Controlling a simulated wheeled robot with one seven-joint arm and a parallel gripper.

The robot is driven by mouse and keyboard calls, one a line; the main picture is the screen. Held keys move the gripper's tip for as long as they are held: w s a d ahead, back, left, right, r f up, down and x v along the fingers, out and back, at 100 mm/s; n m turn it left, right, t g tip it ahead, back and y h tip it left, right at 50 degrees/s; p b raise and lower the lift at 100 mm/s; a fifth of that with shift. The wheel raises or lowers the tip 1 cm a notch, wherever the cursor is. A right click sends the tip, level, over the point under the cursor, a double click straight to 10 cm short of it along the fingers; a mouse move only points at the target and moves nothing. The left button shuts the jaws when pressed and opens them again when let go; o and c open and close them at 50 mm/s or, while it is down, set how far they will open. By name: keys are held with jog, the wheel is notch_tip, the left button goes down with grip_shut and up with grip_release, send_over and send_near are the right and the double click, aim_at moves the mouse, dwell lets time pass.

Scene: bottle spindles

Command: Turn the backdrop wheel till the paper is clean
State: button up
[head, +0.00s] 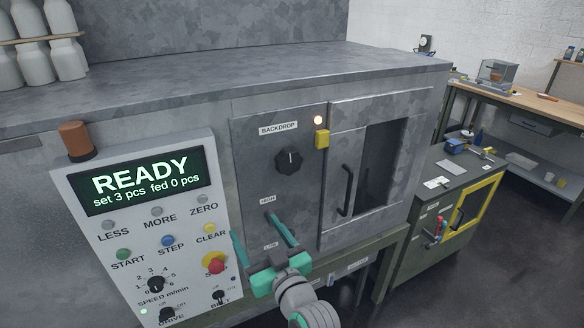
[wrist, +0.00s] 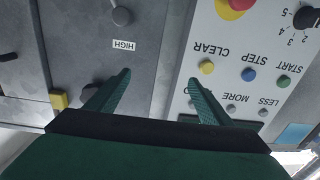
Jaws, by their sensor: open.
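The backdrop wheel is a black knob (head: 288,161) under the BACKDROP label (head: 278,128) on the grey machine front. My gripper (head: 262,240) has teal fingers and is open and empty, below the knob and in front of the panel near the HIGH and LOW labels. In the wrist view, which is upside down, my fingers (wrist: 158,92) stand apart, and a dark knob shows partly behind the left finger (wrist: 90,89). No paper can be made out behind the dark window (head: 380,165).
The control panel (head: 140,215) stands left of my gripper, with a READY screen (head: 143,181), several buttons and a red stop button (head: 214,262). The door handle (head: 346,190) sticks out on the right. A green cabinet (head: 425,210) stands further right.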

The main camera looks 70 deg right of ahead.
jog(key=n+g+h, duration=0.1)
send_near(290, 163)
jog(key=v, duration=0.2)
jog(key=x, duration=1)
jog(key=shift+w+d, duration=0.2)
jog(key=shift+d, duration=0.1)
jog(key=c, duration=1.1)
